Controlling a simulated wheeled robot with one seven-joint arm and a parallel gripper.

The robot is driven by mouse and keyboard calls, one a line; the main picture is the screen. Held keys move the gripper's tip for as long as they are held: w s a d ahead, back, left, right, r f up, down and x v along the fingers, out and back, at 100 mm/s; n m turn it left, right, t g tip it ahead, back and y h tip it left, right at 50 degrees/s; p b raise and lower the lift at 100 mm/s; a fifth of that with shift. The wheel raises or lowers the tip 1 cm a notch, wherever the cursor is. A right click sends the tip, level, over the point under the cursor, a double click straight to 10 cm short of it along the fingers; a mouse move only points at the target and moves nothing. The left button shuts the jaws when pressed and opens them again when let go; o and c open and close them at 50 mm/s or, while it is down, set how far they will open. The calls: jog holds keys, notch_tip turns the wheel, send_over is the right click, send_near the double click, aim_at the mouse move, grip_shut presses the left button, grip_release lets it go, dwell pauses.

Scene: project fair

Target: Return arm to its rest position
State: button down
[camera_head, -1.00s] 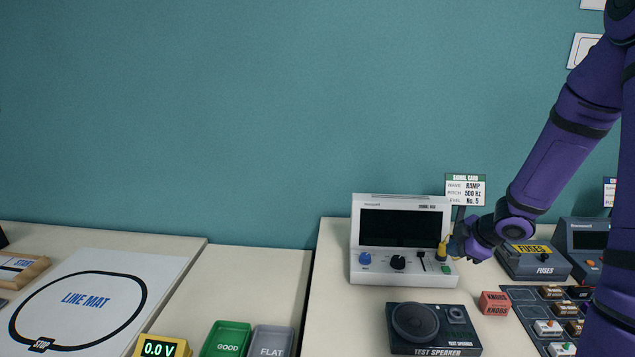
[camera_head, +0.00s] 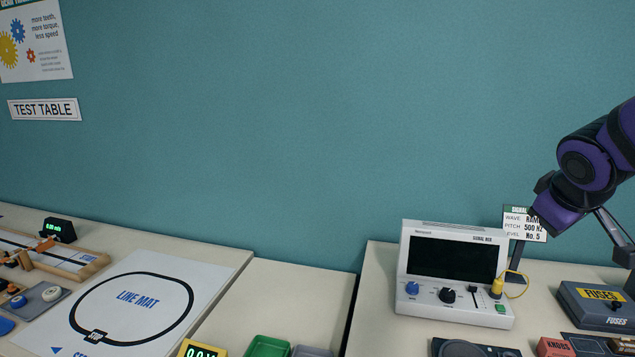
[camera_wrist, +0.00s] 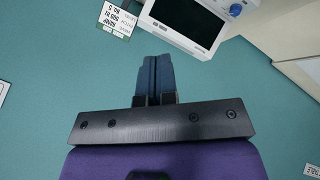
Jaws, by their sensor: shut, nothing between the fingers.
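My gripper (camera_wrist: 155,62) shows in the wrist view with its two dark fingers pressed together and nothing between them. In the head view my purple arm is raised at the right edge, above the tables, and its end partly covers the signal card (camera_head: 515,222). The box also shows at the top of the wrist view (camera_wrist: 205,12).
A fuses box (camera_head: 600,294) and a red knobs box (camera_head: 556,347) stand at the right. A test speaker (camera_head: 462,348) is in front of the signal box. The line mat (camera_head: 130,296) lies on the left table. The air before the teal wall is clear.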

jog(key=s+a+r+m+y, duration=0.1)
jog(key=s+a+r+y, duration=0.1)
jog(key=s+a, duration=0.3)
jog(key=s+a+r+m+g+y, duration=0.1)
jog(key=s+a, duration=0.3)
jog(key=s, duration=0.6)
jog(key=shift+a+r+m+y, duration=0.35)
jog(key=shift+r+m+y, duration=0.2)
jog(key=shift+m, duration=0.25)
